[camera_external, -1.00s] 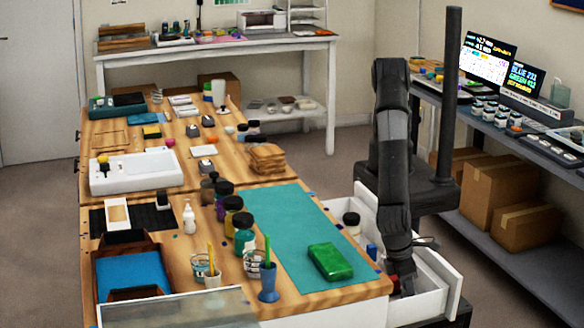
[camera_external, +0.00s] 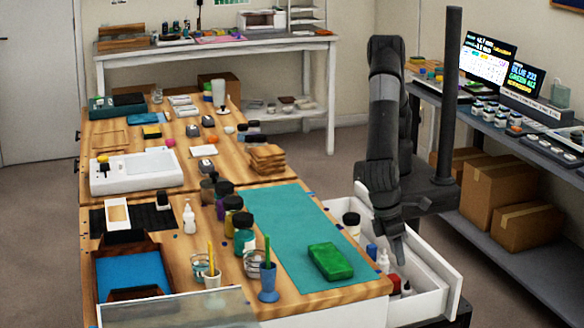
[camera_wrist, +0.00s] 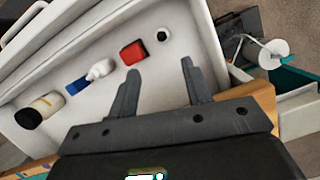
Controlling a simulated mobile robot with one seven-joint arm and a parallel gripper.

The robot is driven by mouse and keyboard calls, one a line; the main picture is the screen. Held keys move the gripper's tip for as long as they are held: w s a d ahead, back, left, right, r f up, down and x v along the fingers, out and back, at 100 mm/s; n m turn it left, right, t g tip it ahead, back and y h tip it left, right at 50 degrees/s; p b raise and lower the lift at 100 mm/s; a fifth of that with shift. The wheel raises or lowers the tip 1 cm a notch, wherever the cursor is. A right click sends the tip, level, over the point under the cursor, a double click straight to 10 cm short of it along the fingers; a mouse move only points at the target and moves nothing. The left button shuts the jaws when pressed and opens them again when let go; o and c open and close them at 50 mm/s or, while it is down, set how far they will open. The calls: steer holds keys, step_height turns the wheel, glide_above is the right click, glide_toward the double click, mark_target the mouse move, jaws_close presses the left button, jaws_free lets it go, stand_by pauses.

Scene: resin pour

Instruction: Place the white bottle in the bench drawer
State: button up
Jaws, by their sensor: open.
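Another white bottle (camera_external: 189,217), with a narrow tip, stands on the wooden bench.
The drawer also holds a dark-lidded jar (camera_external: 351,224), the blue item (camera_external: 371,251), the red item (camera_external: 394,283) and a small dark-topped item (camera_external: 406,289). A green block (camera_external: 330,261) lies on the teal mat (camera_external: 290,225) beside the drawer.

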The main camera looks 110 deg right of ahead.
steer(key=w+d+r+t+y, duration=0.1)
steer(key=w+d+r, duration=0.4)
steer(key=d+r, duration=0.25)
steer(key=w+d+r+t, duration=0.1)
steer(key=w+d+r, duration=0.4)
steer(key=d+r, duration=0.25)
steer(key=w+d+r+n+t, duration=0.1)
steer(key=d+r, duration=0.3)
steer(key=d, duration=0.4)
steer(key=d+r+t, duration=0.1)
steer(key=d+r, duration=0.2)
steer(key=d, duration=0.5)
steer(key=s+d+r+t, duration=0.1)
steer(key=s+d, duration=0.4)
steer(key=d, duration=0.3)
steer(key=s+d+r+n+t+h, duration=0.1)
steer(key=s+d, duration=0.3)
steer(key=d, duration=0.5)
steer(key=s+d+r+t, duration=0.1)
steer(key=s+d+t, duration=0.1)
steer(key=s+d, duration=0.3)
steer(key=d, duration=0.4)
steer(key=shift+s+d+r+h, duration=0.2)
steer(key=shift+s+r+h, duration=0.1)
steer(key=shift+h, duration=0.1)
